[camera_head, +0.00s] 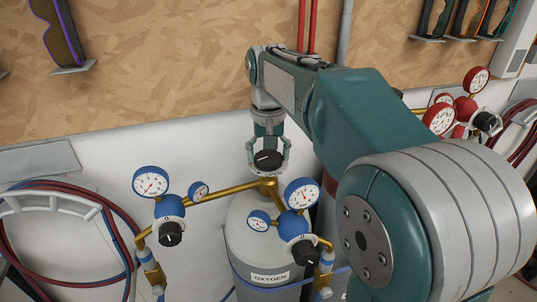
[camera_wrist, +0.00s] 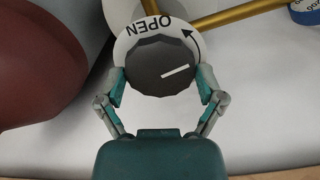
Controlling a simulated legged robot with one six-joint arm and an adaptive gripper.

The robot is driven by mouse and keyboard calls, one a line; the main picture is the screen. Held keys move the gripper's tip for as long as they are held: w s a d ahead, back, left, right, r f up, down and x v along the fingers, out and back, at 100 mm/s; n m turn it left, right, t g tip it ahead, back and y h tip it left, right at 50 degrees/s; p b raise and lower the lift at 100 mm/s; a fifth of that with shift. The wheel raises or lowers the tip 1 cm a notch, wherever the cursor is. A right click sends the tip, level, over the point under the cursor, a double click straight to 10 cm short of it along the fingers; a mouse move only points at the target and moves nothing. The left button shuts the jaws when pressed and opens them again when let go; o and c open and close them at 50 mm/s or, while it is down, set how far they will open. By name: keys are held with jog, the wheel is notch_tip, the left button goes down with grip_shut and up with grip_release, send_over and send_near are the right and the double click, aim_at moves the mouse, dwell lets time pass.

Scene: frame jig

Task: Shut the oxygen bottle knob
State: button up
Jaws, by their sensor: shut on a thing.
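The oxygen bottle knob (camera_head: 267,159) is black with a white pointer line and sits on top of the grey oxygen bottle (camera_head: 262,240), labelled OXYGEN. My gripper (camera_head: 268,152) reaches down from above and is shut on the knob, one finger on each side. In the wrist view the knob (camera_wrist: 161,66) sits between my fingertips (camera_wrist: 160,84). Its white line slants up to the right. A white ring (camera_wrist: 125,42) behind it reads OPEN, upside down, with a curved arrow at the right. The ring is partly hidden by the knob and fingers.
Brass pipes (camera_head: 225,192) run from the bottle top to two blue regulators with gauges (camera_head: 150,182) (camera_head: 302,194) and black knobs. A coiled hose (camera_head: 60,235) hangs at left. Red gauges (camera_head: 438,118) stand at right behind my arm. A dark red cylinder (camera_wrist: 40,65) is close at left in the wrist view.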

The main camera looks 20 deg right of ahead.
jog(key=m, duration=0.5)
jog(key=shift+w+m, duration=0.1)
jog(key=shift+m, duration=0.2)
jog(key=m, duration=0.5)
jog(key=shift+m, duration=0.3)
jog(key=m, duration=0.5)
jog(key=shift+m, duration=2.4)
jog(key=o, duration=0.8)
jog(key=shift+o, duration=0.2)
